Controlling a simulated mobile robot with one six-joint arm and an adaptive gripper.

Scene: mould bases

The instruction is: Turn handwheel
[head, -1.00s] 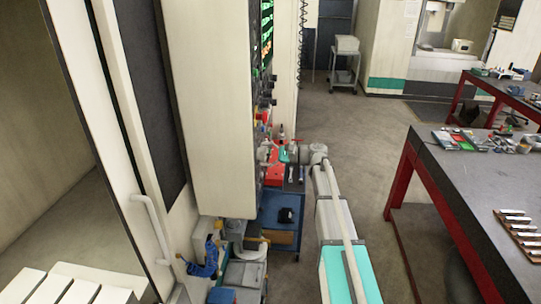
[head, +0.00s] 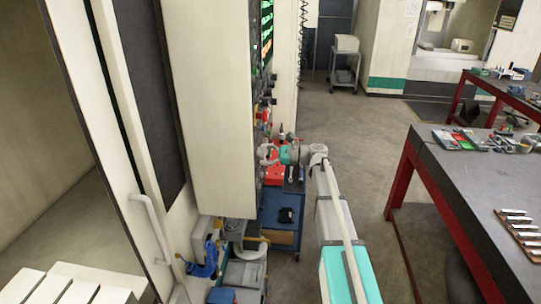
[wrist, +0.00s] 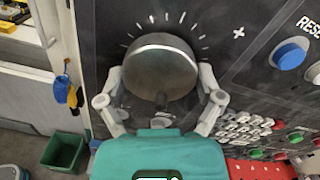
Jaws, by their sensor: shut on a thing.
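The handwheel (wrist: 158,62) is a dark, round metal wheel with a small handle on its face, on a black control panel (wrist: 105,30) with white tick marks around it. My gripper (wrist: 160,78) has one pale finger on each side of the wheel and is shut on it. The teal palm covers the panel below. In the head view my gripper (head: 272,154) reaches left to the side of the tall machine, and the handwheel is too small or hidden to make out.
A blue button (wrist: 290,53) and a keypad (wrist: 238,124) sit right of the wheel. A blue tool cart (head: 282,215) stands below my gripper. A workbench (head: 470,190) with red legs stands to the right, with clear floor between.

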